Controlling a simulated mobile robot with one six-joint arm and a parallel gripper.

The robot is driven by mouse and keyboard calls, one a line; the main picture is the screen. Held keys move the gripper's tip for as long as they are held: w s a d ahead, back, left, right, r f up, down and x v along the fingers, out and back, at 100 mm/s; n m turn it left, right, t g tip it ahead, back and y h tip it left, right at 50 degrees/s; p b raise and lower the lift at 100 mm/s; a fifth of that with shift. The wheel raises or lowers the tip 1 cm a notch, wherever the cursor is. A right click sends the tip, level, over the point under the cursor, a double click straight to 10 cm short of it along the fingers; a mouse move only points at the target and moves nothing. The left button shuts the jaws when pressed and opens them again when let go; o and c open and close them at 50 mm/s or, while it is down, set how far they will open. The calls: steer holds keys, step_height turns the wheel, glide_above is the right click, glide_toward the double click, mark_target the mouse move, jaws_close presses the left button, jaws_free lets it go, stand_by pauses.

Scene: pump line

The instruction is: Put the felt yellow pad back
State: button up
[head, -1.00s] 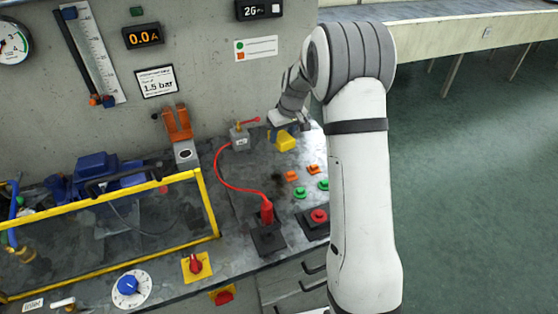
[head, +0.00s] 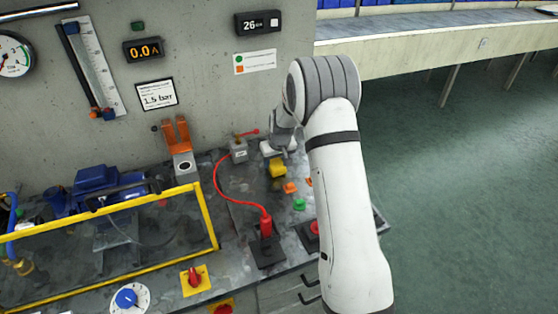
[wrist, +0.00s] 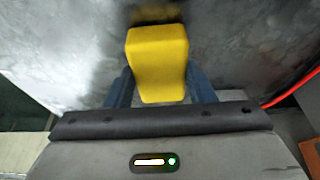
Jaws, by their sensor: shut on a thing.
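The yellow pad (head: 277,168) is a small block held at the tip of my gripper (head: 281,158), above the grey metal bench top. In the wrist view the yellow pad (wrist: 158,62) sits between the two blue fingers of my gripper (wrist: 160,85), which are shut on it. A blurred yellow patch shows on the metal surface just beyond the pad's far end. I cannot tell whether the pad touches the bench.
Orange (head: 290,187) and green (head: 299,205) pieces lie close in front of the pad. A red cable (head: 222,187) runs from a grey box (head: 238,150) to a red plug (head: 266,226) at left. A yellow-framed guard (head: 208,217) stands further left.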

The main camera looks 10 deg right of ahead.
steer(key=shift+f, duration=0.25)
steer(key=shift+c, duration=0.3)
steer(key=o, duration=0.9)
steer(key=shift+f, duration=0.1)
steer(key=shift+o, duration=0.2)
steer(key=a+b+v, duration=0.1)
steer(key=v, duration=1.1)
steer(key=s+r, duration=0.5)
steer(key=s, duration=0.3)
steer(key=s+r, duration=0.5)
steer(key=s, duration=0.3)
steer(key=s+d+m, duration=0.1)
steer(key=s+m, duration=0.1)
steer(key=s, duration=1.7)
steer(key=shift+s+d+r+g+h, duration=0.15)
steer(key=shift+s+d+g+h, duration=0.15)
steer(key=shift+s+d, duration=0.05)
